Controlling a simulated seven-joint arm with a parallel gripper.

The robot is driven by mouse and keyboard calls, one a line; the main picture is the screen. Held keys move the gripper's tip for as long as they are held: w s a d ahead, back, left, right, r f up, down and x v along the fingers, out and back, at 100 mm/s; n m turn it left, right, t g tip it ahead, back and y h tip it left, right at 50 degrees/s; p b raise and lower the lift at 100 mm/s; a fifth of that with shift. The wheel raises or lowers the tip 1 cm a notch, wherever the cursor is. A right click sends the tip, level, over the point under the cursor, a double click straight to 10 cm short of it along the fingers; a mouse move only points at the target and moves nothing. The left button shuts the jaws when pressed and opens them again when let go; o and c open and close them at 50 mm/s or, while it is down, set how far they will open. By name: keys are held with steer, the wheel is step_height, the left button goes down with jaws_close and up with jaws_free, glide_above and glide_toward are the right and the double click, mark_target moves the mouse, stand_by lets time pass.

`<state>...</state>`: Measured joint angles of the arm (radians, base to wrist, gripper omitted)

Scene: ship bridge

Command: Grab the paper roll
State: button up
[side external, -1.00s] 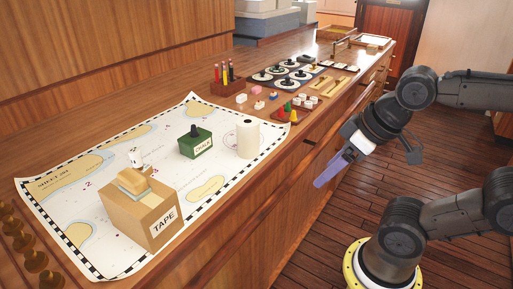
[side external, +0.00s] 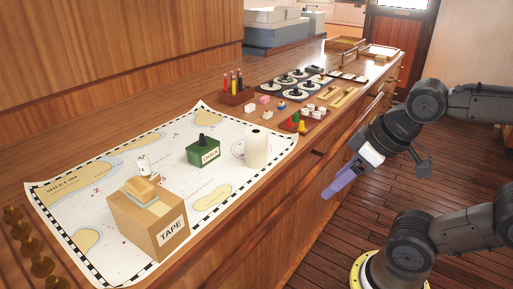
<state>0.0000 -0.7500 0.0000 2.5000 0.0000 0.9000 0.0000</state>
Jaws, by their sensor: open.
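The white paper roll (side external: 256,149) stands upright on the right part of the chart (side external: 120,215), close to the counter's front edge. A smaller white roll-like item (side external: 143,164) stands behind the tape box, so which one is meant by size alone is less plain; the larger one is unobstructed. My gripper (side external: 338,188) is open and empty, off the counter's front side, to the right of and lower in the picture than the paper roll. It points down and to the left, with its fingers apart from everything.
A green chalk box (side external: 203,152) stands left of the paper roll. A cardboard tape box (side external: 150,222) is at the front. A pencil holder (side external: 236,92), small coloured pieces (side external: 296,124) and round black-and-white items (side external: 293,82) lie further back. The space around my gripper is free.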

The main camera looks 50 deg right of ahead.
steer(key=o, duration=0.5)
